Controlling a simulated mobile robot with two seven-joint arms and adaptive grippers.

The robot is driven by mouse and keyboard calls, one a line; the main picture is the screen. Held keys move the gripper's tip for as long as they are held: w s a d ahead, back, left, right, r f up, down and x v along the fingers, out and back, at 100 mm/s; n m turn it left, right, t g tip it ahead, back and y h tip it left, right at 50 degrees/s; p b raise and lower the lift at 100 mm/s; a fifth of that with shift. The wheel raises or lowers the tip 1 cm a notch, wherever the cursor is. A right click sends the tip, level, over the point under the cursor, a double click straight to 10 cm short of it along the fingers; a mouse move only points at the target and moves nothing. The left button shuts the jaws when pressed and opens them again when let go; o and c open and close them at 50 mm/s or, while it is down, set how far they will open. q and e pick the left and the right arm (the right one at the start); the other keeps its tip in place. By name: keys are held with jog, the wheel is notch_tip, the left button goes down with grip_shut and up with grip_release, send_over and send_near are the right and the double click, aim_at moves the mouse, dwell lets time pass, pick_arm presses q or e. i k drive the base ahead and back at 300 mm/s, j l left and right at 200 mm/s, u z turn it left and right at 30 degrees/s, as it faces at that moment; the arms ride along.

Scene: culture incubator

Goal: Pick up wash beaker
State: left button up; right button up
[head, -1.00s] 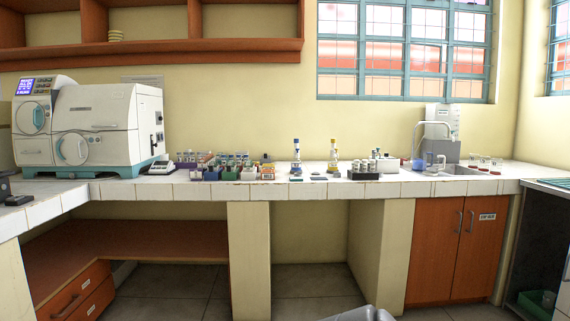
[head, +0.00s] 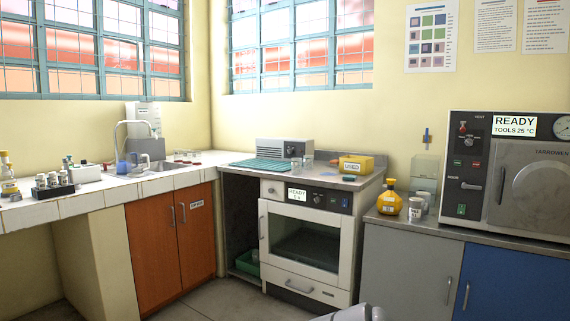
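I cannot tell for sure which vessel is the wash beaker. In the head view, a small blue vessel (head: 122,167) stands by the sink (head: 160,167), with a clear vessel (head: 142,161) close beside it, too small to make out well. A small clear vessel (head: 308,161) stands on the counter above the oven. Neither of my grippers is in view, and nothing is seen held.
A white-fronted oven (head: 305,240) reads READY. A yellow box (head: 356,165) marked USED and a green mat (head: 260,165) lie above it. A yellow flask (head: 389,202) and a labelled jar (head: 415,207) stand left of a large steriliser-like machine (head: 520,180). Some floor (head: 225,297) is clear.

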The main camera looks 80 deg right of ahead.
aim_at(308, 159)
jog(key=z, duration=1.85)
jog(key=i+l+z, duration=0.15)
jog(key=i+z, duration=0.75)
jog(key=i+j, duration=0.15)
jog(key=i, duration=0.4)
